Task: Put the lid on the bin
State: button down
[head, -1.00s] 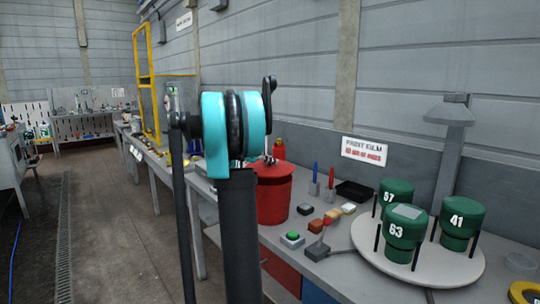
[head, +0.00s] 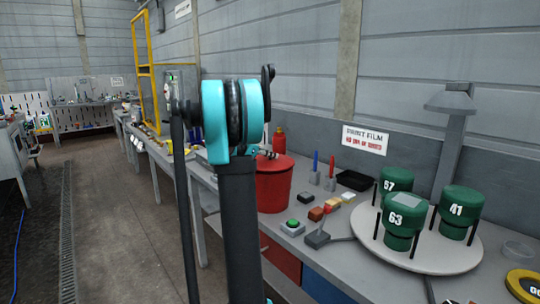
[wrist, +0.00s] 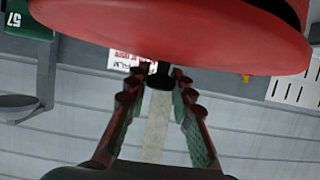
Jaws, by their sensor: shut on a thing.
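The red bin (head: 273,190) stands on the long grey workbench. The red lid (head: 283,163) shows at its top, partly hidden by my arm; I cannot tell whether it is fully seated. In the wrist view the lid's round red face (wrist: 180,35) fills the upper part. My gripper (wrist: 158,82) is shut on its dark knob (wrist: 159,73). In the head view my gripper (head: 266,154) is small and mostly hidden behind my arm, just above the lid.
A turntable (head: 440,262) with green cylinders 57, 63 and 41 stands right. A wall sign (head: 365,138) hangs behind.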

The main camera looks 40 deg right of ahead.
jog(key=shift+f, duration=0.65)
jog(key=c, duration=1.2)
grip_release()
jog(key=v, duration=1.2)
jog(key=s+a+f+n+t+y, duration=0.1)
jog(key=s+a+f+n+y, duration=0.3)
jog(key=s+a+f, duration=0.4)
jog(key=s+a+f+n+t+y, duration=0.1)
jog(key=s+a+f+n+y, duration=0.3)
jog(key=s+a+f+n, duration=0.3)
jog(key=s+a+f+n+t+y, duration=0.1)
jog(key=s+a+f+n+y, duration=0.4)
jog(key=s+a+f, duration=0.6)
jog(key=shift+s+a+f, duration=0.1)
jog(key=shift+a+f, duration=0.4)
jog(key=shift+a, duration=0.4)
jog(key=shift+s+a+f, duration=0.1)
jog(key=shift+a+f, duration=0.45)
jog(key=shift+a, duration=0.3)
jog(key=shift+s+a+f, duration=0.1)
jog(key=shift+a+f, duration=0.4)
jog(key=shift+a, duration=0.4)
